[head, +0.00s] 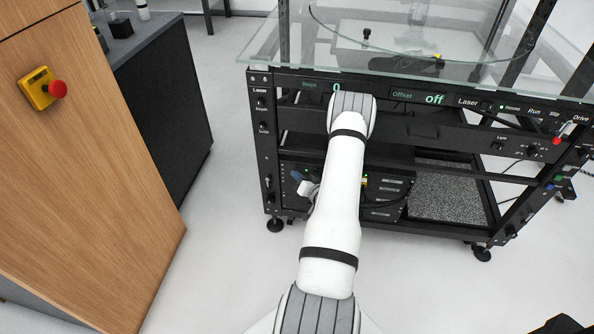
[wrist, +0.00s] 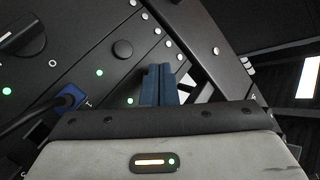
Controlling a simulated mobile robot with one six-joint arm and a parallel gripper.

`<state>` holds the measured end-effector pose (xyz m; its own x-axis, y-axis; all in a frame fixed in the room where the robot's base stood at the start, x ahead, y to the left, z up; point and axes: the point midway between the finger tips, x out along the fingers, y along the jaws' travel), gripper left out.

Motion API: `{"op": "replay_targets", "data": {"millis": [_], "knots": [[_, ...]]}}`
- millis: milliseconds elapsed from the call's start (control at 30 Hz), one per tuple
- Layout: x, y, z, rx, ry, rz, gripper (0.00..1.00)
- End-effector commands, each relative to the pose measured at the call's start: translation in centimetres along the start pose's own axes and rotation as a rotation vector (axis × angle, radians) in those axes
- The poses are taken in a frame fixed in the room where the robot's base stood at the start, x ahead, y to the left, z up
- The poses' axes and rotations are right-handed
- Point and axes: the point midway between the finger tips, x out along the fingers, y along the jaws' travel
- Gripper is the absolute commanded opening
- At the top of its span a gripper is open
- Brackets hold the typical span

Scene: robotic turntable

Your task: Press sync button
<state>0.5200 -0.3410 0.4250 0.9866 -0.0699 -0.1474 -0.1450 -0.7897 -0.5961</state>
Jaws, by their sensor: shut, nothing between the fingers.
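My gripper (wrist: 158,72) shows in the wrist view as two dark blue fingers, shut together and empty. The round button is just up and left of the fingertips. I cannot read a sync label, so I cannot tell which button is sync. I cannot tell whether the fingers touch anything.
A blue plug (wrist: 68,97) with a black cable sits left of the fingers. The rack has a glass top (head: 290,50) and a front panel of displays and switches. A wooden cabinet with a red emergency button (head: 57,89) stands left. Floor between is clear.

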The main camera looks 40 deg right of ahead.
Motion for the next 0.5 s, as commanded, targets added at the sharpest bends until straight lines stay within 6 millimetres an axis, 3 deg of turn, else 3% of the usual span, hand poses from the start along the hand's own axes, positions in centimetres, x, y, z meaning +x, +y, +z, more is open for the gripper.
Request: {"op": "replay_targets", "data": {"millis": [500], "knots": [[0.14,0.22,-0.82,-0.01,0.014,0.002,0.0]]}}
